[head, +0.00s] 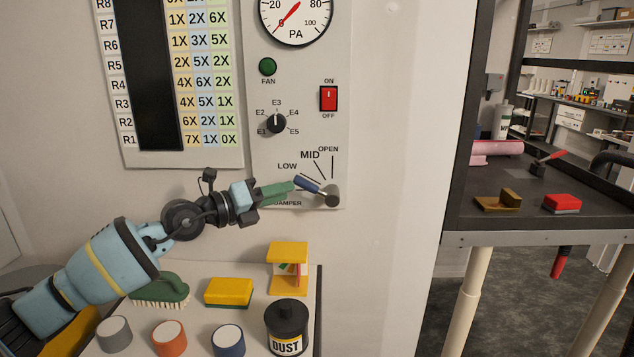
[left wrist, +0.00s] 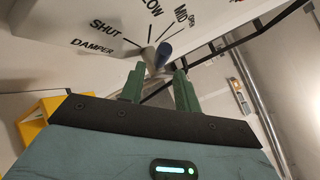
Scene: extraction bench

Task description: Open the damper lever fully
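The damper lever (head: 307,184) has a blue handle and a grey round pivot (head: 332,196), low on the wall panel. Its handle slants up and left from the pivot, roughly toward the LOW side, away from the OPEN mark. My left gripper (head: 291,186) has green fingers and is at the handle's free end. In the left wrist view its fingers (left wrist: 159,78) stand apart with nothing between them. The blue handle (left wrist: 165,50) lies just beyond the gap; whether a finger touches it I cannot tell. The gripper hides part of the DAMPER label. My right gripper is not in view.
The panel above holds a fan switch (head: 328,99), a selector knob (head: 276,123) and a gauge (head: 296,18). Below are a brush (head: 160,290), a yellow sponge (head: 228,292), a yellow stand (head: 288,254) and a dust jar (head: 287,325). The wall right of the lever is clear.

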